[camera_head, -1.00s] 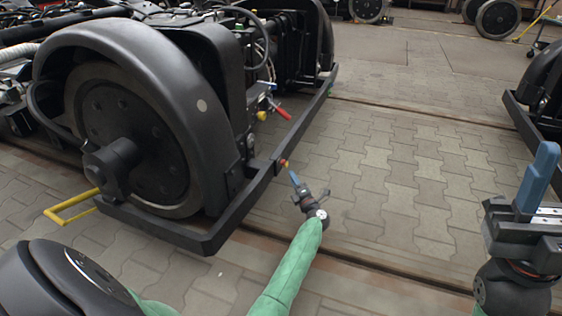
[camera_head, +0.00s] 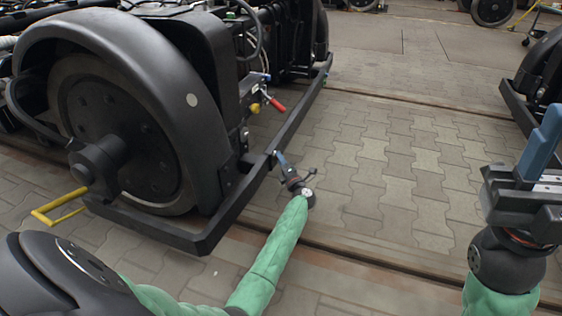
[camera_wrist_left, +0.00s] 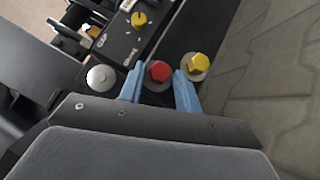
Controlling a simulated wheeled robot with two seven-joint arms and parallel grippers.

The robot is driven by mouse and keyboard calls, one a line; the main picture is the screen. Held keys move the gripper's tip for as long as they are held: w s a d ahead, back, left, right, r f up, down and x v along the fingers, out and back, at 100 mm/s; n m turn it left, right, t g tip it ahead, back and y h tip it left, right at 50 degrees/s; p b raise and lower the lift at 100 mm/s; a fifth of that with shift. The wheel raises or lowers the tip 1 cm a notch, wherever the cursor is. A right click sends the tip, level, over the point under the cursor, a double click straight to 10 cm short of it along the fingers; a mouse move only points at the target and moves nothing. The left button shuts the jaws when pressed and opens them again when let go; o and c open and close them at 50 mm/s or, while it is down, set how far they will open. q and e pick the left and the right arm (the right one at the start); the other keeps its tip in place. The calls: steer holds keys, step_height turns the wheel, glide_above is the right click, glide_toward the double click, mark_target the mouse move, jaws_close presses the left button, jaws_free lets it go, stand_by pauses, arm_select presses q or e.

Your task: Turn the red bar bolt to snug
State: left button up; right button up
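The red bar bolt (camera_wrist_left: 159,71) has a hexagonal head and sits on the dark bar, between a white round-headed bolt (camera_wrist_left: 100,78) and a yellow bolt (camera_wrist_left: 194,66). My left gripper (camera_wrist_left: 158,82) has its two blue fingers on either side of the red head, with a narrow gap seeming to show on each side. In the head view my left gripper (camera_head: 281,160) is at the outer side of the bogie's bar (camera_head: 262,165), and the red bolt is hidden there. My right gripper (camera_head: 538,150) is raised at the right edge, away from the bogie; its finger gap is unclear.
The bogie's large wheel (camera_head: 120,135) under a dark guard stands at left. A red handle (camera_head: 277,104) sits farther along the bogie. A yellow bracket (camera_head: 58,207) sticks out at front left. Paved floor (camera_head: 390,170) is clear between this bogie and another at right.

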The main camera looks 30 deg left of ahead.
arm_select(q)
jaws_close()
